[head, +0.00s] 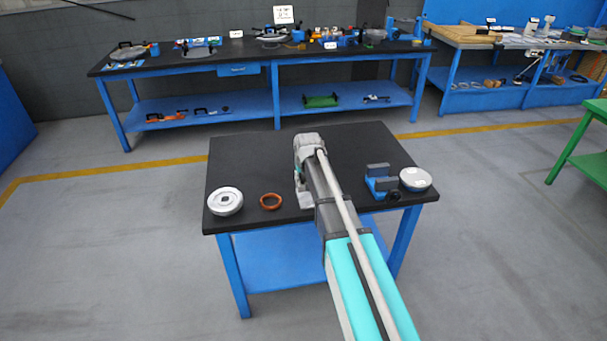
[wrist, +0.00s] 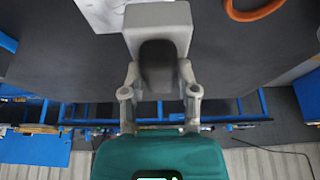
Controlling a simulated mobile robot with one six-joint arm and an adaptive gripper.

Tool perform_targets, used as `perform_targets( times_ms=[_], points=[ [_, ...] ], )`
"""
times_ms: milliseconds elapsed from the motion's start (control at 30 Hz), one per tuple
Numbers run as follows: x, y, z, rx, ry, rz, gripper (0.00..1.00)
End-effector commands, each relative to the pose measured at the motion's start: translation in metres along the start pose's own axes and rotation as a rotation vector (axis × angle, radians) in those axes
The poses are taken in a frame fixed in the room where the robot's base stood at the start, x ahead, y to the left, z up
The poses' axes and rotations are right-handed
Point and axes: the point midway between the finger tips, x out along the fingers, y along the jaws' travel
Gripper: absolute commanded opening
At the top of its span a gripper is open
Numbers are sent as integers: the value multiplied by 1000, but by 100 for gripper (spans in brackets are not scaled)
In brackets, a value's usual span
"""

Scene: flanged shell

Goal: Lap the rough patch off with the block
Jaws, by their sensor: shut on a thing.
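My gripper (wrist: 160,85) is shut on a light grey block (wrist: 158,22) by its black upper part (wrist: 158,65), with one finger on each side. In the head view my gripper (head: 300,183) points down over the middle of the dark tabletop, and the grey block (head: 305,201) shows below it. I cannot tell whether the block touches the top. A round silver flanged piece (head: 225,201) lies at the table's left front, apart from the block. I cannot make out a rough patch on it.
An orange ring (head: 270,201) lies between the silver piece and my gripper. A blue vise-like fixture (head: 380,182) and a round tin (head: 415,179) stand at the right. The table's back part is clear. Loaded benches line the back wall.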

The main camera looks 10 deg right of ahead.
Motion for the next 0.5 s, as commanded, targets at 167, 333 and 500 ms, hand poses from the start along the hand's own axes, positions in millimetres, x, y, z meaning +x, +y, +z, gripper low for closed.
perform_targets(
  times_ms=[167, 333, 500],
  points=[
    [20, 0, 8, 0, 0, 0, 1],
    [34, -1, 14, -1, 0, 0, 1],
    [48, -1, 20, -1, -2, 0, 1]
  ],
)
